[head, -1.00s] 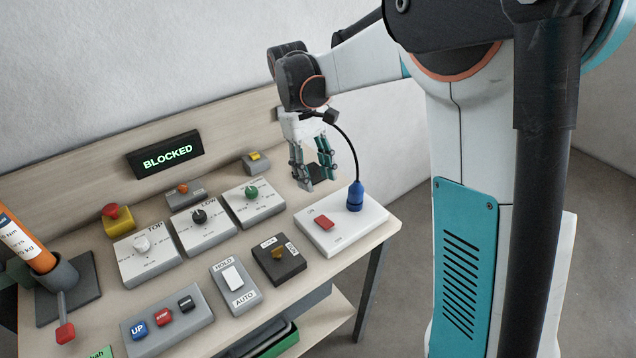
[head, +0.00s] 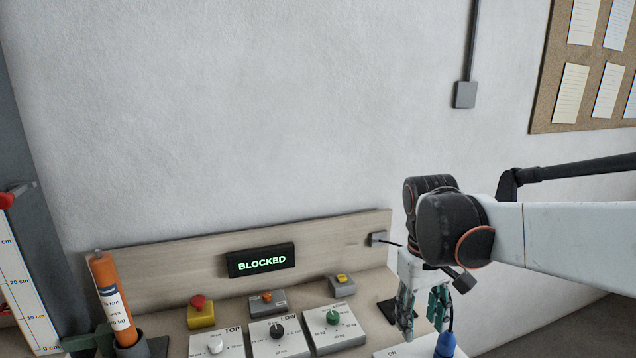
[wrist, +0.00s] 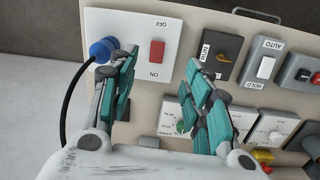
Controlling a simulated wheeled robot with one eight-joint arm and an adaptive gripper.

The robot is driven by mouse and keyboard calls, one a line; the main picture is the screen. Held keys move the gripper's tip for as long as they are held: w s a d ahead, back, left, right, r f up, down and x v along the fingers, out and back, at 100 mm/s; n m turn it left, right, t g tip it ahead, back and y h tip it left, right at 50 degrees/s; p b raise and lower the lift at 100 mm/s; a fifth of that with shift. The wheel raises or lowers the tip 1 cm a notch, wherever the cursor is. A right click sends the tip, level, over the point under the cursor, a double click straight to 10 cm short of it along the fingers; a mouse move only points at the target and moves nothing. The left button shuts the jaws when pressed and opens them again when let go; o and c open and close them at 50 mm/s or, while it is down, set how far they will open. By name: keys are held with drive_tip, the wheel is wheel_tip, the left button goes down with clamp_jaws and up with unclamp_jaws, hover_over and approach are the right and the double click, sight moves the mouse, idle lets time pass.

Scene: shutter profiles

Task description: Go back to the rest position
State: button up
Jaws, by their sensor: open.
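My gripper (head: 423,310) is at the right end of the bench, above the white switch plate (head: 405,352). It also shows in the wrist view (wrist: 160,75), where its two teal fingers are spread apart with nothing between them. The plate with its red rocker switch (wrist: 157,52) lies beyond the fingertips there. A blue plug (wrist: 103,49) with a black cable stands on the plate beside the left finger; whether they touch is unclear. My arm reaches in from the right in the head view.
The bench carries a "BLOCKED" display (head: 262,260), a red mushroom button (head: 199,303) and knob boxes marked TOP (head: 216,345) and LOW (head: 279,337). An orange cylinder (head: 112,295) stands at left. A wall (head: 250,120) rises behind. Grey floor shows at right.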

drive_tip(key=s+m+t, duration=0.2)
drive_tip(key=s+t, duration=0.5)
drive_tip(key=s, duration=0.5)
drive_tip(key=shift+s+d+m+t+y, duration=0.25)
drive_tip(key=shift+s+m+t+y, duration=0.05)
drive_tip(key=shift+y, duration=0.1)
